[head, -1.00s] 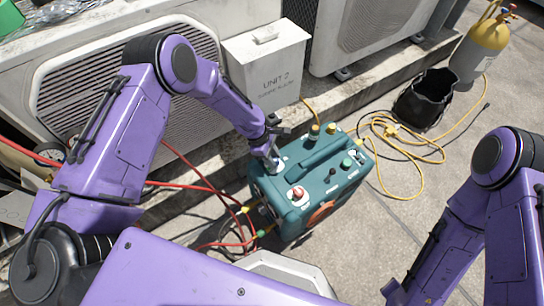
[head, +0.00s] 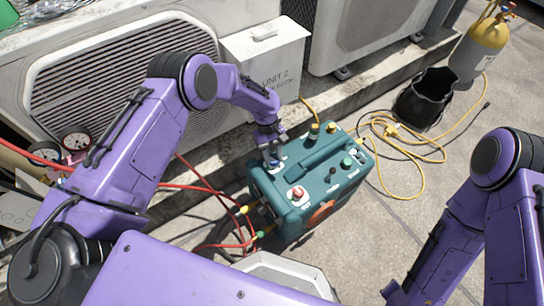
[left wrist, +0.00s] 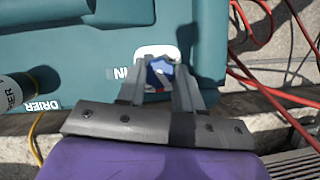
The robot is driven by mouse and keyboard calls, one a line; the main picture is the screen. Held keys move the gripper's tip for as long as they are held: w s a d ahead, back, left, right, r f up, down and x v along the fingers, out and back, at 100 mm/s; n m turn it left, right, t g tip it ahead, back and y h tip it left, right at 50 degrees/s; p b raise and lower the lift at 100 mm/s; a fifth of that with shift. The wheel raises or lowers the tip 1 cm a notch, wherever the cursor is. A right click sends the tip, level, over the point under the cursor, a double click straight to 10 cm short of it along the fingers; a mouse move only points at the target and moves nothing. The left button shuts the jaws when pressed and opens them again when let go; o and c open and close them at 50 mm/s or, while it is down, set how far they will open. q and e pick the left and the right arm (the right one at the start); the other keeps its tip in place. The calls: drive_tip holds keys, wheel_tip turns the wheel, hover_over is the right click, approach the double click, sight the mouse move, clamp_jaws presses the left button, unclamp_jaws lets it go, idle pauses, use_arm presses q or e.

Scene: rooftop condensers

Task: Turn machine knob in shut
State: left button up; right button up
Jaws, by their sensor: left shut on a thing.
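The teal machine (head: 318,205) stands on the roof floor in the middle of the head view. My left gripper (head: 271,152) reaches down onto its top at the left back corner. In the left wrist view my left gripper (left wrist: 162,70) is shut on a blue knob (left wrist: 160,72). The knob sits on a white plate (left wrist: 148,50) beside the label "IN" (left wrist: 121,74). In the head view the gripper mostly hides this knob. A red knob (head: 297,192) sits nearer the front of the machine's top. My right arm shows at the right, but its gripper is not visible.
Red hoses (head: 205,188) run to the machine's left side. A grey UNIT 2 box (head: 265,65) and condensers (head: 125,75) stand behind. Open floor lies at the front right.

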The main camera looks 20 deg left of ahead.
use_arm(q)
drive_tip(key=m, duration=0.2)
drive_tip(key=m+y+b, duration=0.1)
drive_tip(key=m, duration=0.1)
drive_tip(key=m+y, duration=0.1)
drive_tip(key=shift+w+d+r+m+g, duration=0.15)
drive_tip(key=shift+w+m+g, duration=0.1)
drive_tip(key=shift+m+g, duration=0.15)
idle(0.4)
drive_tip(key=o, duration=0.9)
drive_tip(key=shift+o, duration=0.7)
drive_tip(key=p+v, duration=0.1)
drive_tip(key=v, duration=0.9)
drive_tip(key=shift+r+p, duration=0.2)
drive_tip(key=shift+p, duration=0.2)
